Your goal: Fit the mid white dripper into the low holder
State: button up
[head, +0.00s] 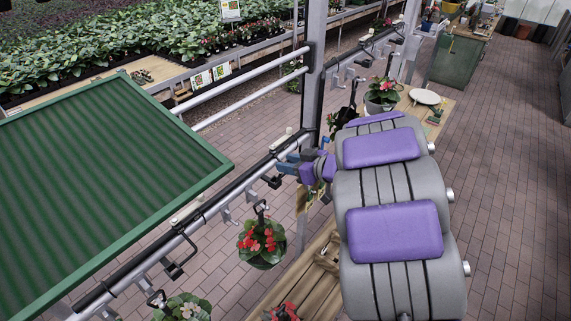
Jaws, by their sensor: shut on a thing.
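My gripper (287,163), with blue fingers, is at the black and silver rail, left of the grey post. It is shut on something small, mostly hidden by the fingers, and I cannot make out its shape. A small whitish piece (280,141) shows on the rail just above the fingers and may be a white dripper. I cannot tell whether it is the held thing. Other small pale pieces (197,199) sit along the rail's top to the lower left. Grey bracket holders (227,216) hang below the rail; I cannot tell which is the low holder.
A red-flowered hanging pot (262,243) hangs below the rail. The grey post (315,80) stands close behind my gripper. A green ribbed tray (105,150) fills the left. A wooden bench (295,285) lies below. Open brick floor (515,190) is at right.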

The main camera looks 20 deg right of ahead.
jog(key=shift+d+f, duration=0.15)
jog(key=shift+f, duration=0.1)
jog(key=shift+s+f+b, duration=0.2)
jog(key=shift+f+b, duration=0.2)
jog(key=shift+f, duration=0.45)
jog(key=shift+o, duration=0.3)
jog(key=shift+s+f, duration=0.25)
jog(key=shift+f, duration=0.2)
jog(key=o, duration=0.9)
jog(key=shift+w+d+f, duration=0.1)
jog(key=shift+w, duration=0.35)
jog(key=o, duration=0.3)
jog(key=shift+w+d, duration=0.15)
jog(key=shift+r, duration=0.25)
jog(key=shift+a, duration=0.2)
